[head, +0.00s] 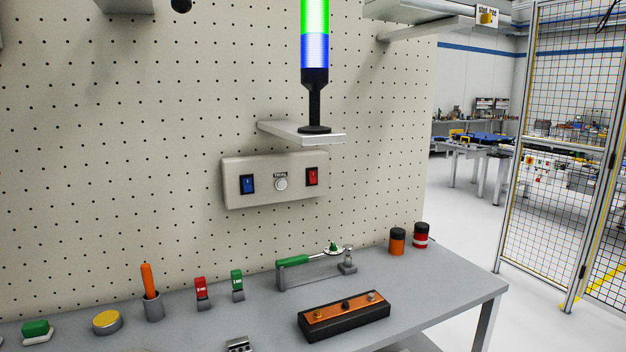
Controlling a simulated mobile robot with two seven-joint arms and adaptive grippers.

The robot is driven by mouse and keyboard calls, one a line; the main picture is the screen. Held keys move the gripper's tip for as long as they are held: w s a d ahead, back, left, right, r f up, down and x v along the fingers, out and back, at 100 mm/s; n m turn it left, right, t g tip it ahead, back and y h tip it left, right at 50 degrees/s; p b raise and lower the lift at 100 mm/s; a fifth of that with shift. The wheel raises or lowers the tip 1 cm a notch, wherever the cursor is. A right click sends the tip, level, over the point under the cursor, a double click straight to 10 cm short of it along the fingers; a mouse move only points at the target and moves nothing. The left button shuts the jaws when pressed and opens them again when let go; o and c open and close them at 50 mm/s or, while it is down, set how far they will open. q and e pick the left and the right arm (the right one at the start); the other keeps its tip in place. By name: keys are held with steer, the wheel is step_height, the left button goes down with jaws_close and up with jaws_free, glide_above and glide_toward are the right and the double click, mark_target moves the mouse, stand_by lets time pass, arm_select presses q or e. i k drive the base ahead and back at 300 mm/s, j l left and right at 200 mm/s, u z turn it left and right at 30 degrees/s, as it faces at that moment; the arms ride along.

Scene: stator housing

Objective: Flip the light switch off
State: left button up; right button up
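A pale switch box (232,189) is mounted on the pegboard wall above the table. It carries a blue rocker switch (247,184) on its left, a round white button (281,184) labelled "TRIAL" in the middle, and a red rocker switch (312,176) on its right. Which way each rocker is tipped is too small to tell. Above the box a signal light tower (315,50) stands on a small shelf, with its green and blue segments lit. Neither of my grippers shows in the head view.
A grey table (440,291) runs below the box. On it are a green-handled toggle clamp (293,261), a black-and-orange block (345,316), red and green small switches, an orange-handled tool (148,280) in a cup, and orange and red jars. A mesh fence (560,150) stands right.

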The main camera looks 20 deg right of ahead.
mark_target(312, 178)
steer(key=i+l, duration=0.15)
steer(key=l, duration=0.35)
steer(key=i+l+u, duration=0.1)
steer(key=l, duration=0.45)
steer(key=i+l+u, duration=0.1)
steer(key=l, duration=0.4)
steer(key=i+l, duration=0.15)
steer(key=l, duration=0.4)
steer(key=i+l+u, duration=0.1)
steer(key=l, duration=0.45)
steer(key=i+l, duration=0.1)
steer(key=l, duration=0.45)
steer(key=i+u, duration=0.05)
